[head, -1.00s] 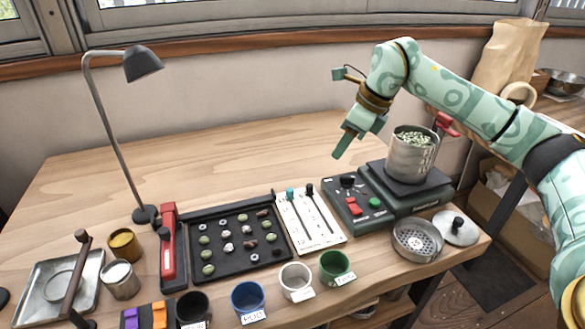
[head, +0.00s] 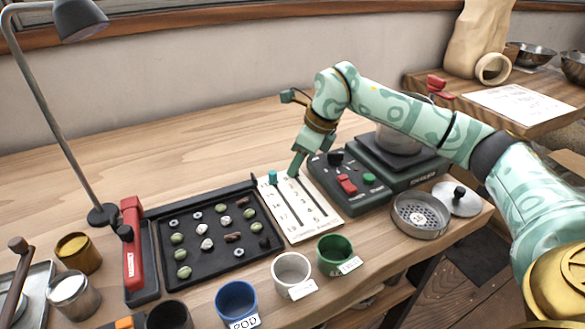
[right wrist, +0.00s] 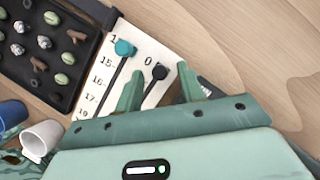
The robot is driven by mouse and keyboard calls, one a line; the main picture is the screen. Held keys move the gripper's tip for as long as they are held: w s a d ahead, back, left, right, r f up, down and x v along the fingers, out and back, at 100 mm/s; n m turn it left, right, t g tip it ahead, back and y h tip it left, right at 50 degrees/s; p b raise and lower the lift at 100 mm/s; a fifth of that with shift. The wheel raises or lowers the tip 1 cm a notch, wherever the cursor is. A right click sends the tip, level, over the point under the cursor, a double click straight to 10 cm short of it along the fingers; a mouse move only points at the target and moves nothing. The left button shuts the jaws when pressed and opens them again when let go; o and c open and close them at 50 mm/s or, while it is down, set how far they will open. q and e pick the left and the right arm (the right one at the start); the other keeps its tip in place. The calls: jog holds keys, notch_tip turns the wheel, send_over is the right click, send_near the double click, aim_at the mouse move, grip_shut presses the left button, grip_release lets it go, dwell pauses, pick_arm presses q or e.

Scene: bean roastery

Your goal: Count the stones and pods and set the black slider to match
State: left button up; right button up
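The white slider board (head: 309,222) has two slots with printed numbers. Its teal slider knob (head: 272,177) stands near the top; it also shows in the right wrist view (right wrist: 124,48). The black slider knob (right wrist: 159,72) is by the 0 mark, between my right gripper's spread fingers. In the head view my right gripper (head: 295,170) hides it. My right gripper (right wrist: 160,70) looks open; no contact with the knob is clear. The black tray (head: 205,270) holds several green beans, pale stones (head: 207,244), brown pods (head: 233,237) and grey ring-like pieces. My left gripper is out of view.
A blue cup labelled POD (head: 236,301), a white cup (head: 291,270) and a green cup (head: 334,254) stand along the front edge. A red-handled device (head: 133,245) stands left of the tray. The table behind is clear.

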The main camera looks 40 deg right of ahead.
jog(key=shift+w+a+f, duration=0.15)
jog(key=shift+w+f, duration=0.05)
jog(key=shift+f, duration=0.4)
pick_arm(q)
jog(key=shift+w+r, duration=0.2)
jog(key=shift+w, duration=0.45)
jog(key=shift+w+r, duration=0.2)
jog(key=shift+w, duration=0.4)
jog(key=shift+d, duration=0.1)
pick_arm(e)
grip_shut()
